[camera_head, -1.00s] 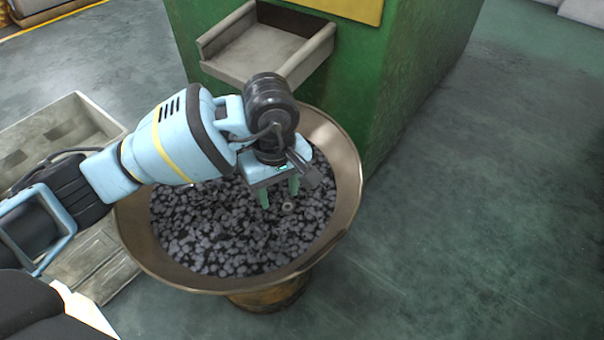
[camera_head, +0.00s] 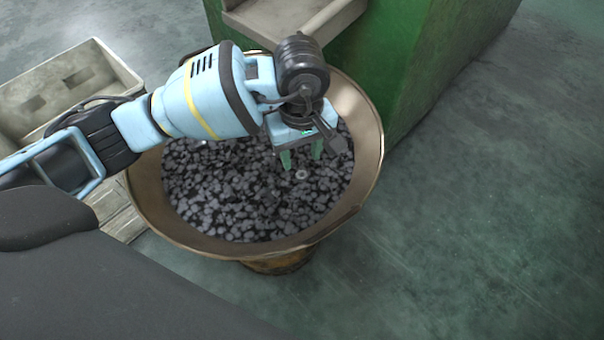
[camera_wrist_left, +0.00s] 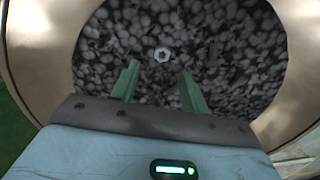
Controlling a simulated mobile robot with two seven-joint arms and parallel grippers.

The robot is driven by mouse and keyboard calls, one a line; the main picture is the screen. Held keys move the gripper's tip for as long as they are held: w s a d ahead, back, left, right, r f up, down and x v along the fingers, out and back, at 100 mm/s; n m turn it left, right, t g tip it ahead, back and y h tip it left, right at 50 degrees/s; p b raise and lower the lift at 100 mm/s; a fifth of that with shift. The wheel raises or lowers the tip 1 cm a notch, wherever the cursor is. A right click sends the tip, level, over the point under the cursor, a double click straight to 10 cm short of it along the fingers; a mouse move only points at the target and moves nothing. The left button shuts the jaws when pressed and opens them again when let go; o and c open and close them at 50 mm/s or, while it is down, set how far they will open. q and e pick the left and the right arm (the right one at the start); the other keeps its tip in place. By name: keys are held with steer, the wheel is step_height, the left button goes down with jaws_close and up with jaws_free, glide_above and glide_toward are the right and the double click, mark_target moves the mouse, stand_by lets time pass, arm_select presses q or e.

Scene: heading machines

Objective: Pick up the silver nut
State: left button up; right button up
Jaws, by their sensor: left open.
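The silver nut (camera_head: 301,174) lies on top of the dark pieces in the large round bowl (camera_head: 370,165). In the left wrist view the nut (camera_wrist_left: 162,54) shows as a small bright ring, beyond the fingertips and between their lines. My left gripper (camera_head: 302,162) is over the bowl, pointing down, with its two green fingers apart and nothing between them. In the left wrist view the open left gripper (camera_wrist_left: 160,68) is apart from the nut. How high the fingertips are above the pieces is hard to tell. My right gripper is not in view.
Many dark grey pieces (camera_head: 240,205) fill the bowl. A green machine (camera_head: 420,60) with a metal chute (camera_head: 300,20) stands right behind it. A pale crate (camera_head: 60,85) is at the left. The floor at the right is clear.

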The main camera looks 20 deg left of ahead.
mark_target(301, 173)
arm_select(q)
step_height(301, 173, down, 5)
steer(key=shift+s+r+b, duration=0.1)
steer(key=shift+s+b, duration=0.05)
steer(key=shift+b, duration=0.65)
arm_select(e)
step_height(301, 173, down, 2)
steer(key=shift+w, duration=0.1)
arm_select(q)
steer(key=shift+c, duration=0.2)
jaws_close()
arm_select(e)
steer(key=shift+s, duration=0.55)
